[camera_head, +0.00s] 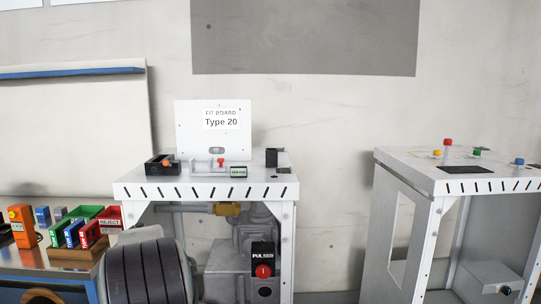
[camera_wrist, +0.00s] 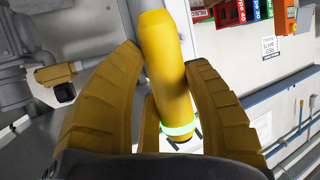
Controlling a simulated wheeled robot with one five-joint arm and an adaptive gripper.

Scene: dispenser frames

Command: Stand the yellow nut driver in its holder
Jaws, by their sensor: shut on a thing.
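The yellow nut driver (camera_wrist: 168,62) shows in the wrist view, its thick yellow handle running from the top middle down between my fingers. A pale green ring (camera_wrist: 180,130) sits around its lower end. My gripper (camera_wrist: 163,85) is shut on the handle, with brown ribbed fingers on both sides. Part of the driver is hidden by the fingers or lies outside the picture. My gripper and the driver do not show clearly in the head view. I cannot tell for certain which fixture is the holder.
A white stand (camera_head: 205,189) carries a fit board (camera_head: 213,137), a black box (camera_head: 162,165) and a dark upright block (camera_head: 278,158). Coloured bins (camera_head: 92,213) stand on the left bench. A white cabinet (camera_head: 462,160) with buttons stands right, beyond a gap.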

